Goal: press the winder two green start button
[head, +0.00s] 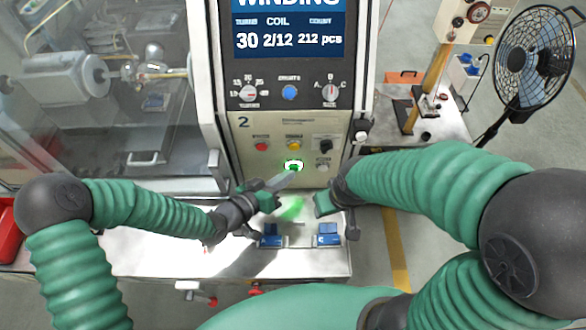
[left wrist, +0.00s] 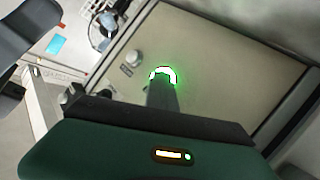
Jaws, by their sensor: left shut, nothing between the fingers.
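The winder panel marked 2 (head: 243,150) stands ahead in the head view. Its green start button (head: 294,165) is lit, with a bright ring. The lit button also shows in the left wrist view (left wrist: 163,72), partly hidden behind my fingers. My left gripper (head: 292,174) is shut and empty, its tips at the lower edge of the button. I cannot tell whether they touch it. My right gripper (head: 322,204) is low and to the right of the button, in front of the panel's lower edge; its fingers are not clear.
Near the green button are a red button (head: 261,146), a yellow button (head: 294,145) and a black knob (head: 326,145). A screen (head: 288,30) is above. Two blue blocks (head: 271,236) (head: 327,235) sit on the bench ledge below. A fan (head: 533,60) stands at right.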

